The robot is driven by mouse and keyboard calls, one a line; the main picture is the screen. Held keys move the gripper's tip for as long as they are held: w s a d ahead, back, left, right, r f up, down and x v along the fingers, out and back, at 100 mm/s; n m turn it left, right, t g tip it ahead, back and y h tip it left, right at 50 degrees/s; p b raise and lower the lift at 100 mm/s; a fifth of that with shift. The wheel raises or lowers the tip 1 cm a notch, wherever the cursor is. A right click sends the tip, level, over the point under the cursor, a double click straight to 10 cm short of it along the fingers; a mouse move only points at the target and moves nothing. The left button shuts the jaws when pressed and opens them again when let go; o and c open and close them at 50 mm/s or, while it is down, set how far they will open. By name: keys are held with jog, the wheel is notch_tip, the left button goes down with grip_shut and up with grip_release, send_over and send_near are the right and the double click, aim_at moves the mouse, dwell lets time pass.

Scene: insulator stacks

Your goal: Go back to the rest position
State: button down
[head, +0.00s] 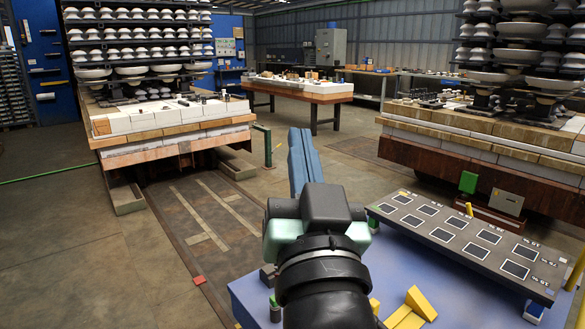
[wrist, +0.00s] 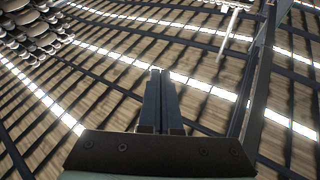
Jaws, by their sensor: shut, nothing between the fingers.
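My gripper (head: 301,134) stands raised in the middle of the head view, above the blue surface (head: 245,290), its long blue fingers pointing up. It also shows in the wrist view (wrist: 160,72), with the two dark fingers side by side. The fingers are shut with nothing between them and touch no object. The wrist view looks up at the roof beams and bright strips. My dark wrist and forearm hide part of the blue surface.
A dark panel with outlined squares (head: 465,243) lies at the right, a yellow wedge-shaped piece (head: 415,305) near the front. Insulator stacks stand on carts at left (head: 150,137) and right (head: 450,140). A table (head: 300,90) stands behind. The floor at left (head: 70,250) is largely clear.

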jog(key=s+a+r+t+h+p, duration=0.1)
jog(key=s+r+t, duration=0.1)
jog(key=s+r, duration=0.5)
jog(key=s+r+t+h+p, duration=0.1)
jog(key=s+r+t+p, duration=0.15)
jog(key=s+r, duration=0.45)
notch_tip(320, 180, up, 29)
jog(key=w+p, duration=0.2)
jog(key=p, duration=2.4)
jog(key=shift+w+f+n, duration=0.2)
jog(key=shift+w+n, duration=0.2)
